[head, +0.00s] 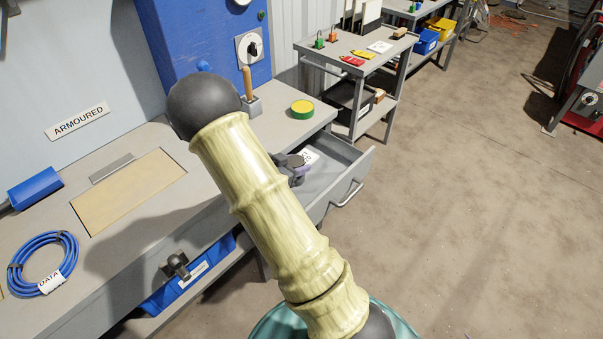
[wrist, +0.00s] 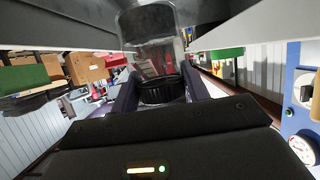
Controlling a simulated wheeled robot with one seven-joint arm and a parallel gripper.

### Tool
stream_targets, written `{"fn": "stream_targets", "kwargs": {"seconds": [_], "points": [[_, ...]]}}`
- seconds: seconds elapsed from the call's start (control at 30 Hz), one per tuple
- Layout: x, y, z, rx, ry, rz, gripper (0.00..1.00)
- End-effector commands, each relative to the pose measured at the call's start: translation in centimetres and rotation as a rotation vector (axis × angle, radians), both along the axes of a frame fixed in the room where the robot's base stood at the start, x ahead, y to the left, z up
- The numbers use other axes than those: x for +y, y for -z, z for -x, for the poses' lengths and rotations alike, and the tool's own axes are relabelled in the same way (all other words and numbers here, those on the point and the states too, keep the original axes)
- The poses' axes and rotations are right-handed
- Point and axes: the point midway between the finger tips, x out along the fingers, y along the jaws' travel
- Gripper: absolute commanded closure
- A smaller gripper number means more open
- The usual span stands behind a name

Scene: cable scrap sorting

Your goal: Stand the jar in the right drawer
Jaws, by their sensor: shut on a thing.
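My gripper (head: 293,168) is over the open right drawer (head: 346,186) in the head view, close to its left side and the bench edge. In the wrist view my gripper is shut on the jar (wrist: 160,93). The jar has a ribbed black lid or band between the two dark fingers, and a clear glass body stretches beyond it. In the head view my arm and gripper hide most of the jar. Whether it touches the drawer floor, I cannot tell.
The bench (head: 215,190) holds a coil of blue cable (head: 43,262), a tan board (head: 130,190), a green and yellow roll (head: 302,108) and a wooden-handled tool (head: 247,84). A blue cabinet (head: 195,35) stands behind. A grey trolley (head: 345,55) stands beyond the drawer.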

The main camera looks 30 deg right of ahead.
Motion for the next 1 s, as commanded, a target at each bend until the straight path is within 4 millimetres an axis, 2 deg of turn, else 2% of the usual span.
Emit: {"fn": "stream_targets", "kwargs": {"seconds": [0.23, 0.57, 0.9, 1.0], "points": [[0.0, 0.6, 0.0, 0.0, -0.001, 0.001, 0.85], [0.0, 5.9, 0.0, 0.001, -0.002, 0.002, 0.85], [0.0, 6.2, -0.1, -0.002, -0.001, 0.001, 0.85], [0.0, 7.0, 0.0, 0.0, -0.001, 0.002, 0.85]]}}
